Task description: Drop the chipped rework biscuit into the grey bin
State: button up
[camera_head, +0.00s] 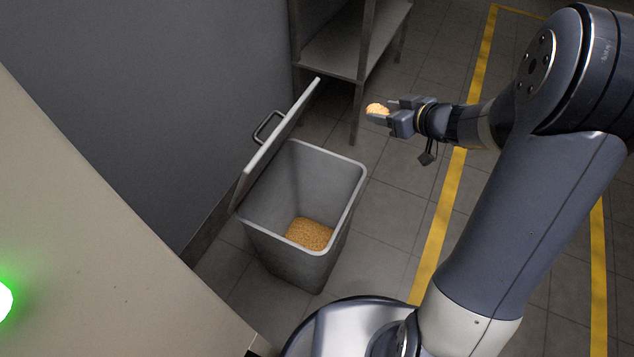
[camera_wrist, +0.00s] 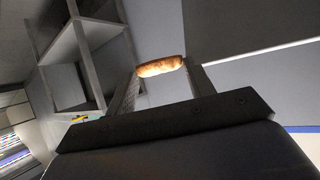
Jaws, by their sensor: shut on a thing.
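The biscuit (camera_head: 377,109) is small and golden, held at the tips of my gripper (camera_head: 388,112). In the wrist view the biscuit (camera_wrist: 160,66) sits edge-on between the two fingers of my gripper (camera_wrist: 161,75), which is shut on it. I cannot make out a chip in it. The grey bin (camera_head: 357,178) stands on the floor, left of and nearer than my gripper. Its lid is open, hinged up on the left side. Golden-brown crumbs lie in the bottom of the bin. My gripper is out beyond the bin's right rim, not over its opening.
A grey metal shelf rack (camera_head: 335,55) stands behind the bin, with a leg near my gripper. The raised lid (camera_head: 270,150) with its handle leans toward a dark wall (camera_head: 150,90). A beige cabinet (camera_head: 90,240) is at the left. Yellow lines mark the tiled floor.

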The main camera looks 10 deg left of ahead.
jog(key=s+a+f+n+g+y+b, duration=0.1)
jog(key=s+a+f+n+g+b, duration=0.1)
jog(key=a+f+b, duration=0.5)
jog(key=s+a+f+n+g+y+b, duration=0.2)
jog(key=s+a+f+n+g+b, duration=0.1)
jog(key=a+f+b, duration=0.4)
notch_tip(320, 180, down, 4)
jog(key=shift+a+r+n+g+b, duration=0.1)
jog(key=shift+a+n+g+b, duration=0.2)
jog(key=shift+n+g+b, duration=0.6)
jog(key=shift+s+a+f+n+b, duration=0.25)
jog(key=shift+a+f+n+b, duration=0.1)
jog(key=shift+b, duration=0.15)
jog(key=shift+f, duration=3)
jog(key=o, duration=0.7)
jog(key=shift+o, duration=0.2)
jog(key=p+v, duration=0.2)
jog(key=v, duration=0.8)
jog(key=shift+d, duration=0.5)
